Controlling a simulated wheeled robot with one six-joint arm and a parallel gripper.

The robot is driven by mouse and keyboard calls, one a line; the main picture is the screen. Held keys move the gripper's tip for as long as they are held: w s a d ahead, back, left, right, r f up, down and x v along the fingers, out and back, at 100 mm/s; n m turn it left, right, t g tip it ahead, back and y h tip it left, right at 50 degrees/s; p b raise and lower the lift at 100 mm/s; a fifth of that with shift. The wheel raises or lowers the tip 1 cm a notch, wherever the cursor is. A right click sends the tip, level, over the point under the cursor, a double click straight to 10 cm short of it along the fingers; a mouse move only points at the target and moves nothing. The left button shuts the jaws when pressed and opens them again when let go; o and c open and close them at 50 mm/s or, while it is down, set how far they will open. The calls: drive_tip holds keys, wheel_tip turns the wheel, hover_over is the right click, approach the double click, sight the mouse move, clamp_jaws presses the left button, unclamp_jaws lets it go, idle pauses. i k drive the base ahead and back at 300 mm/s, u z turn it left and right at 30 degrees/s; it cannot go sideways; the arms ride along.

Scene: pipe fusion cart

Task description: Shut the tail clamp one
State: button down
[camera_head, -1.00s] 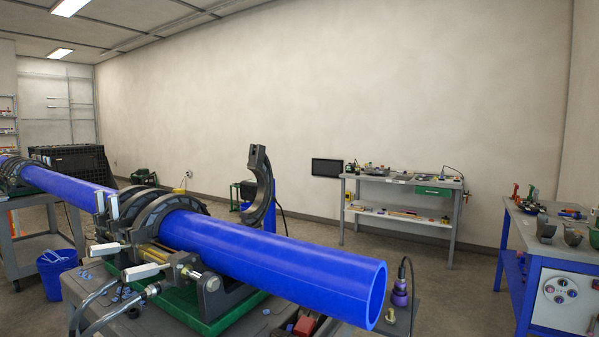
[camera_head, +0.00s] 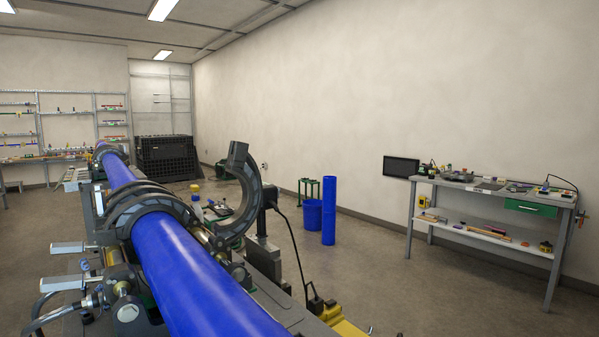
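One clamp half (camera_head: 243,190), a dark grey arc, stands swung open and upright to the right of the long blue pipe (camera_head: 185,270). I take this raised half to be the tail clamp's upper jaw. Its lower part sits beside the pipe, partly hidden by it. Other dark clamp rings (camera_head: 150,208) lie closed over the pipe just beyond, at the left. Light metal clamp handles (camera_head: 68,247) stick out on the pipe's left side. My gripper is not in view.
The cart carries the pipe and clamps across the lower left. A yellow object (camera_head: 345,325) lies low beside it. A blue bin (camera_head: 312,214) and an upright blue pipe (camera_head: 329,210) stand on the floor behind. A workbench (camera_head: 490,190) is at the right, with open floor before it.

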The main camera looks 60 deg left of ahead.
sight(231, 230)
drive_tip(key=i, duration=0.7)
drive_tip(key=u, duration=0.8)
drive_tip(key=i, duration=1.6)
drive_tip(key=u, duration=2)
